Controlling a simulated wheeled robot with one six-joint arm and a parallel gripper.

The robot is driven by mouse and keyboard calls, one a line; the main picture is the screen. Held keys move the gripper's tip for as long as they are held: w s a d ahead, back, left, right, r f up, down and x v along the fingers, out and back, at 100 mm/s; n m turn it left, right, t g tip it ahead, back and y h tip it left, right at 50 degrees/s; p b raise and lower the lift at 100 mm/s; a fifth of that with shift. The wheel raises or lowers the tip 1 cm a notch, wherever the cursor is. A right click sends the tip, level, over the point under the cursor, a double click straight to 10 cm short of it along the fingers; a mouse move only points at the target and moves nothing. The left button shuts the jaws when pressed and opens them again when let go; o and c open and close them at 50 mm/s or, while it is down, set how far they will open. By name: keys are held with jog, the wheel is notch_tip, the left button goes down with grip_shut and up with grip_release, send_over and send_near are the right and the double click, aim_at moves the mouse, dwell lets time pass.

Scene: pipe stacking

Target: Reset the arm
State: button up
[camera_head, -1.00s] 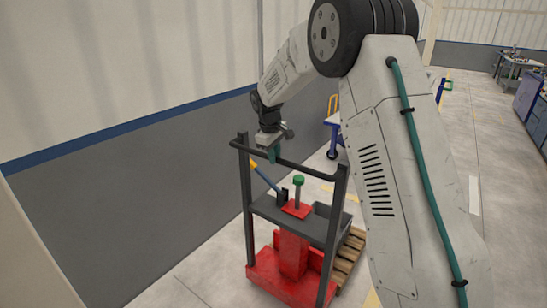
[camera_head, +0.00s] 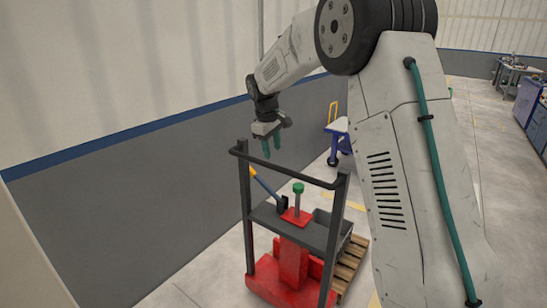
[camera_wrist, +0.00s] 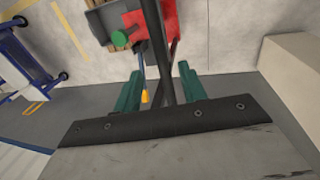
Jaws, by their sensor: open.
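My gripper (camera_head: 272,147) is open and empty, with its two green fingers pointing down above the top rail of a dark-framed cart. In the wrist view my gripper (camera_wrist: 157,88) shows its green fingers apart, with the cart's dark rail (camera_wrist: 157,45) running between them in the picture; I cannot tell the exact gap to it. The cart (camera_head: 333,215) has a red base and a grey shelf. On it stands a red stand with a green-topped post (camera_head: 298,197), which also shows in the wrist view (camera_wrist: 120,39).
A tool with a blue and yellow handle (camera_head: 265,186) leans on the cart's shelf. A wooden pallet (camera_head: 350,262) lies behind the cart at right. A blue and white trolley (camera_head: 338,135) stands farther back. A grey wall (camera_head: 120,205) runs along the left.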

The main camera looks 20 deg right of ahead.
jog(key=shift+a+r, duration=0.15)
jog(key=shift+r, duration=0.45)
